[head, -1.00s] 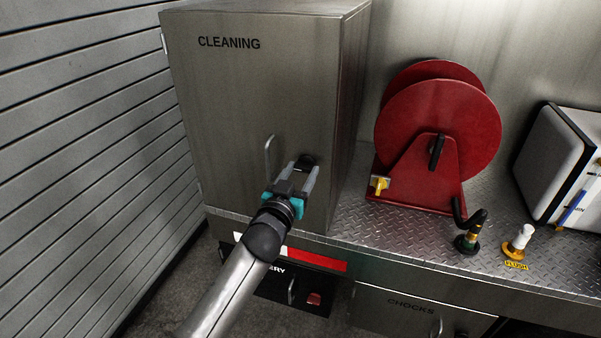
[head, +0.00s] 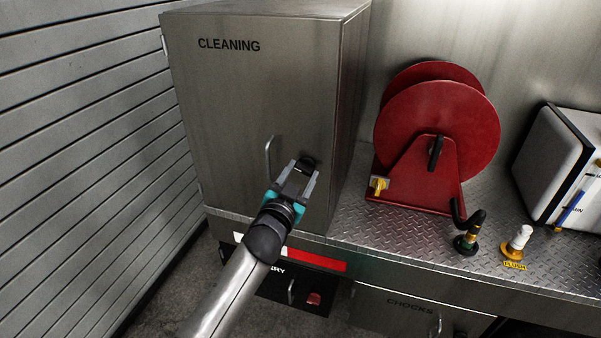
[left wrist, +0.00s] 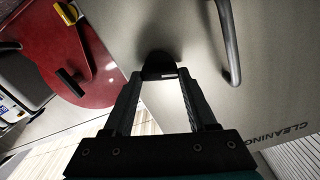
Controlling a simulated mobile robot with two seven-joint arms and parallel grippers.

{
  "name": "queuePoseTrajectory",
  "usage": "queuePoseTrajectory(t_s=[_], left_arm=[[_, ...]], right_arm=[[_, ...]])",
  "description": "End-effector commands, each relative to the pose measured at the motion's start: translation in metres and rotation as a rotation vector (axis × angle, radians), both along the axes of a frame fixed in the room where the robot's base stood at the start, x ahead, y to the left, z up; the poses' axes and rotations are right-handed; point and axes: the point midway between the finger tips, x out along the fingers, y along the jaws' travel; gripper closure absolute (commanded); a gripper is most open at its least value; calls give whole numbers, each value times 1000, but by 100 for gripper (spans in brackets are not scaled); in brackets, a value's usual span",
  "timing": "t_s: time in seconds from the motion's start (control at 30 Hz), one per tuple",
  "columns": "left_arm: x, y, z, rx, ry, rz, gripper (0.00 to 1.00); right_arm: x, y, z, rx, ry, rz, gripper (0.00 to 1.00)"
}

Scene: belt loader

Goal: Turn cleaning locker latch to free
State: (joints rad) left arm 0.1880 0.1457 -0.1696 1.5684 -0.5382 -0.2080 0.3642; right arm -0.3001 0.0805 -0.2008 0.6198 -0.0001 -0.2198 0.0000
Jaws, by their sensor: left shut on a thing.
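The cleaning locker (head: 240,90) is a tall grey metal cabinet marked CLEANING, with its door shut. Its black latch (head: 307,163) sits low on the door, right of the vertical bar handle (head: 268,157). My left gripper (head: 298,178) reaches up to the latch, with its fingers on either side of it. In the left wrist view the black latch (left wrist: 159,66) shows between the fingertips, and the gripper is shut on it. The fingers hide part of the latch. The handle (left wrist: 228,42) is beside the gripper, apart from it. My right gripper is not in view.
A red hose reel (head: 440,120) stands on the tread-plate counter (head: 390,225) to the right. A slatted shutter wall (head: 80,130) is on the left. The chocks locker (head: 400,308) is below.

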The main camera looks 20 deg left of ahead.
Motion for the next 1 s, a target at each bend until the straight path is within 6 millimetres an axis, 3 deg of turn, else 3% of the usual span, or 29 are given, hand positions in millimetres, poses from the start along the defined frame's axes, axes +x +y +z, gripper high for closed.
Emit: queuePoseTrajectory(t_s=[1.0], left_arm=[[0, -2, -2, 956, -32, 0, 98]], right_arm=[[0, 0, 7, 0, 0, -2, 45]])
